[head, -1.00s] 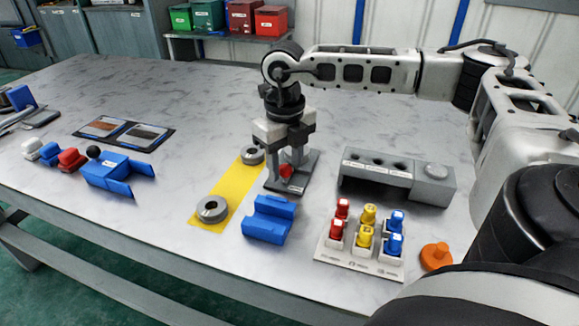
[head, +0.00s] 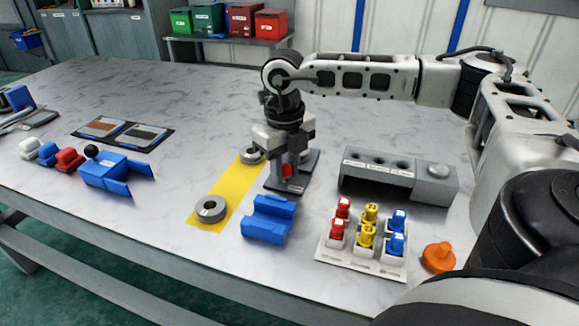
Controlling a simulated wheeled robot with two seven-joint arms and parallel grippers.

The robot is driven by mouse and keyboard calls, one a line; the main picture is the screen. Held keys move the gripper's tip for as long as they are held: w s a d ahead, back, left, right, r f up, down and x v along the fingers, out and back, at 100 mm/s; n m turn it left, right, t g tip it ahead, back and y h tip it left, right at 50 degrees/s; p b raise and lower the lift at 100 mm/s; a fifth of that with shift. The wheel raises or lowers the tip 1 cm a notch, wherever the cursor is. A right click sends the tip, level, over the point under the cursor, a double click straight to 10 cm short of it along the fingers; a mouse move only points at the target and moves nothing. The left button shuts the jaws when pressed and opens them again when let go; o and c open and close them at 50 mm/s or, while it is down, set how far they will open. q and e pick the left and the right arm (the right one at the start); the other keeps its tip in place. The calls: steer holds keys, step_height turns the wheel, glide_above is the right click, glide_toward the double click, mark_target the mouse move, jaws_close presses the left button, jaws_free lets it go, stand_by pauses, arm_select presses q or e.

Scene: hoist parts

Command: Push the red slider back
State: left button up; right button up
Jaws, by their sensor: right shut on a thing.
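The red slider (head: 287,170) sits on a dark grey base plate (head: 283,187) in the middle of the table. My right gripper (head: 285,168) points down over the plate. Its fingers are around the red slider and shut on it. The fingers hide much of the slider, so only a small red patch shows. My left gripper is not in view.
A yellow strip (head: 233,190) with grey rings lies left of the plate. A blue cradle (head: 268,219) stands in front. A grey block with holes (head: 397,176), a white tray (head: 362,258) of coloured pieces and an orange knob (head: 438,257) stand to the right.

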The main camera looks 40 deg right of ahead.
steer(key=shift+w+d, duration=0.2)
steer(key=shift+d, duration=0.2)
stand_by(0.9)
steer(key=o, duration=0.7)
steer(key=shift+r, duration=0.1)
steer(key=shift+d+r+p, duration=0.1)
steer(key=shift+r+p, duration=0.65)
steer(key=shift+r, duration=0.1)
steer(key=shift+r+p, duration=2)
steer(key=shift+r, duration=0.6)
